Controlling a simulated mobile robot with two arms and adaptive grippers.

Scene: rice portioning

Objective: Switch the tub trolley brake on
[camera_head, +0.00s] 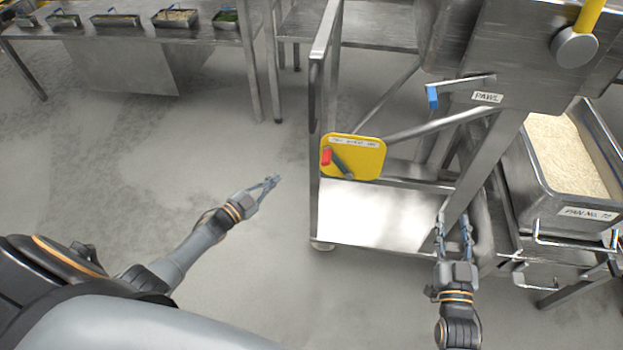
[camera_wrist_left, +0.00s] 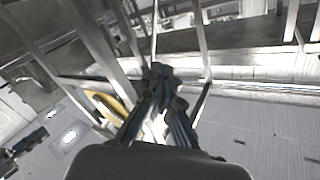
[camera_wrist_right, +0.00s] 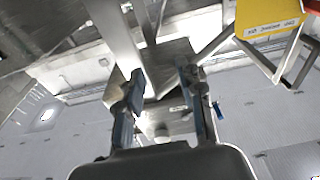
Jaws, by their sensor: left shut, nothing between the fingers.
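The trolley (camera_head: 365,212) is a steel frame with a low shelf. On its near left side is a yellow brake plate (camera_head: 368,160) with a small label and a dark lever (camera_head: 342,164) that has a red end (camera_head: 326,157) pointing up and left. The plate also shows in the right wrist view (camera_wrist_right: 268,14) and partly, behind the fingers, in the left wrist view (camera_wrist_left: 104,102). My left gripper (camera_head: 273,182) is shut and empty, left of the plate and apart from it. My right gripper (camera_head: 454,217) is open and empty, in front of the trolley's right part.
A blue-ended handle (camera_head: 432,97) sits beside a PAWL label (camera_head: 487,98) on the steel tipping body. A pan of rice (camera_head: 537,178) stands at the right. A table with several small trays (camera_head: 115,20) is at the back left. The floor left of the trolley is clear.

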